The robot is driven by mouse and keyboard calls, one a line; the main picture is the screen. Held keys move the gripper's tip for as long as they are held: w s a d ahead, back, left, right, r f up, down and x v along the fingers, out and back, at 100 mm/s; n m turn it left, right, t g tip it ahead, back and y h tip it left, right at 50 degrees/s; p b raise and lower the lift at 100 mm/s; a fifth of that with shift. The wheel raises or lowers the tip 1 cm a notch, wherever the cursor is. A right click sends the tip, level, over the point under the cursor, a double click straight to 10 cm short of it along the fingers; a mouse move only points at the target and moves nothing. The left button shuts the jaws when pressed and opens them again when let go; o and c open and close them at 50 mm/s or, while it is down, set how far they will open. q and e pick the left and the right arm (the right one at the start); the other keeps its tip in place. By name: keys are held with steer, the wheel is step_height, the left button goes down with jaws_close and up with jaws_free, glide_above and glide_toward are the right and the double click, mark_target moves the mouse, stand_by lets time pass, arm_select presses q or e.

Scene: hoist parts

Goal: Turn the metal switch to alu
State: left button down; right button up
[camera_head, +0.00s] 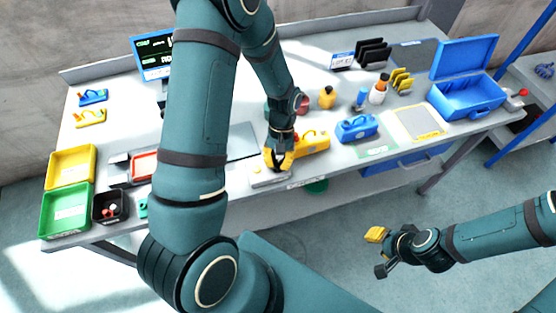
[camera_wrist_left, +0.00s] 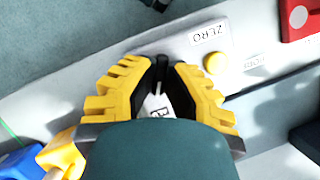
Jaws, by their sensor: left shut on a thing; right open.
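The switch panel (camera_head: 268,181) is a light grey box at the front edge of the bench. My left gripper (camera_head: 278,164) points down at the panel's right part. In the left wrist view its yellow fingers (camera_wrist_left: 160,72) are closed in on a small dark piece, which appears to be the switch (camera_wrist_left: 159,88); most of it is hidden between the black pads. A white label lies under the fingers, its text mostly covered. The switch's setting cannot be read. A yellow button (camera_wrist_left: 215,63) beside a ZERO label sits on the panel. My right gripper (camera_head: 377,252) is open and empty, off the bench.
A yellow hoist-like part (camera_head: 311,143) and a blue one (camera_head: 357,128) stand right of the panel. A red part (camera_wrist_left: 298,18) shows in the left wrist view. Yellow (camera_head: 72,165) and green (camera_head: 66,209) trays are at left, an open blue case (camera_head: 468,95) at right.

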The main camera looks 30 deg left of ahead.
arm_select(q)
steer(key=shift+s, duration=0.1)
stand_by(0.4)
steer(key=c, duration=1)
jaws_free()
steer(key=shift+r, duration=0.1)
steer(key=v, duration=1.2)
steer(key=shift+d, duration=0.1)
